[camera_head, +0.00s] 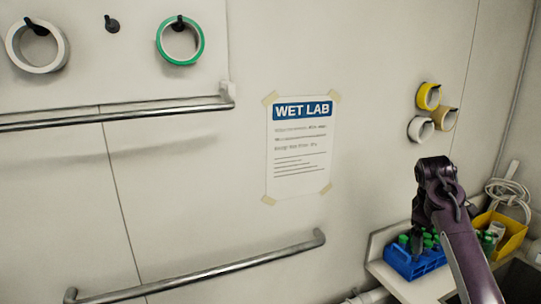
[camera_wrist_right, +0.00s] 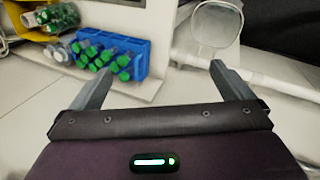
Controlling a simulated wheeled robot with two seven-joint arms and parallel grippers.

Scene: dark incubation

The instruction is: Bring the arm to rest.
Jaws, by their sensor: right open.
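My right arm comes in from the lower right in the head view and bends at a dark purple joint. My right gripper (camera_head: 417,245) hangs below that joint, in front of the blue rack in the picture; its fingers are hard to make out there. In the right wrist view the two grey fingers of my right gripper (camera_wrist_right: 161,72) stand wide apart with nothing between them. My left arm and gripper are not in view.
A blue rack (camera_head: 403,267) of green-capped tubes stands on a pale ledge (camera_head: 408,288), beside a yellow bin (camera_head: 513,238). The wall carries metal rails (camera_head: 200,274), tape rolls and a WET LAB sign (camera_head: 299,147). A clear round object (camera_wrist_right: 216,27) shows in the wrist view.

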